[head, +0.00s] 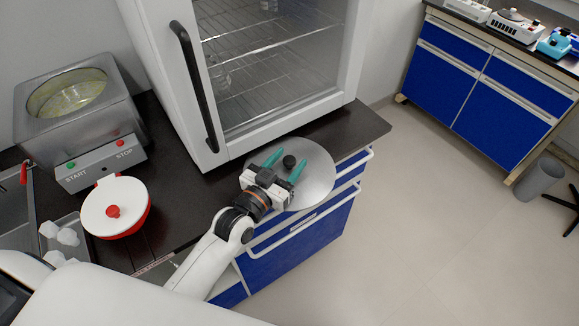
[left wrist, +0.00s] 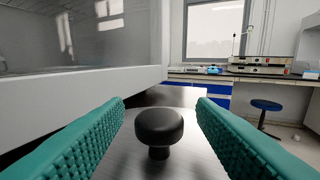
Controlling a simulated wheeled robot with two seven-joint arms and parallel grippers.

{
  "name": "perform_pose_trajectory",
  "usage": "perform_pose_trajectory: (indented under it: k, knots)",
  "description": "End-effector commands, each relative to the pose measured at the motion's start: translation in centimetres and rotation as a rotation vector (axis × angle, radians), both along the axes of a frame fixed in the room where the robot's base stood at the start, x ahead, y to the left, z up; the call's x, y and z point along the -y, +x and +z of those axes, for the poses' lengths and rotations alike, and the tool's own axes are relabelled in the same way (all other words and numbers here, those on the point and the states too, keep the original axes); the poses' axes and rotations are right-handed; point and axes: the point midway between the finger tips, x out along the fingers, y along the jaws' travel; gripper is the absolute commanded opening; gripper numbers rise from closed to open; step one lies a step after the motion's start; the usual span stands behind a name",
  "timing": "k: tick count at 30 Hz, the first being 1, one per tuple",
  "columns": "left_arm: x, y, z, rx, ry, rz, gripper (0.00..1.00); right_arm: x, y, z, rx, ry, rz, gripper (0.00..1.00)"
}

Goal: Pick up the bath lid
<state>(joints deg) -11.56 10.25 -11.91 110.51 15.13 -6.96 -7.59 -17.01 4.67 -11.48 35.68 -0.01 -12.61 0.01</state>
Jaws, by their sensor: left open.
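The bath lid (head: 318,178) is a round grey metal disc with a black knob (head: 289,161). It lies on the dark counter, by the front edge, in front of the glass-door cabinet. My left gripper (head: 286,163) is open over the lid, its teal fingers on either side of the knob. In the left wrist view the knob (left wrist: 158,128) stands upright between the fingers, with a gap on each side. The metal bath (head: 75,115) with START and STOP buttons stands at the left, its round opening uncovered. My right gripper is not in view.
The white cabinet (head: 270,60) with a dark handle stands close behind the lid. A red pot with a white lid (head: 115,205) sits in front of the bath. Blue drawers (head: 310,235) lie below the counter. Open floor is at right.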

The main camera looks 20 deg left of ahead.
Motion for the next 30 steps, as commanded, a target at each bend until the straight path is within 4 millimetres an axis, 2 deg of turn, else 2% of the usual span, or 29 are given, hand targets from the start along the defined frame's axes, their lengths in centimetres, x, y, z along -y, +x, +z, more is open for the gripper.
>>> perform_pose_trajectory:
  k: [3,10,20,30]
  knots:
    - [0.26,0.97,0.04,0.0,0.0,0.0,0.51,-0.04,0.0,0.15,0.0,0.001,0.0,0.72]
    - [0.27,1.05,-0.07,-0.001,0.0,0.0,0.51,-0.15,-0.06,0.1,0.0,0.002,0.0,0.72]
    - [0.26,1.03,-0.05,-0.001,0.0,0.0,0.0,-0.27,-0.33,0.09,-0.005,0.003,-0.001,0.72]
    - [0.23,1.12,0.18,0.002,0.0,0.001,0.0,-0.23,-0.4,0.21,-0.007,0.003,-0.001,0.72]
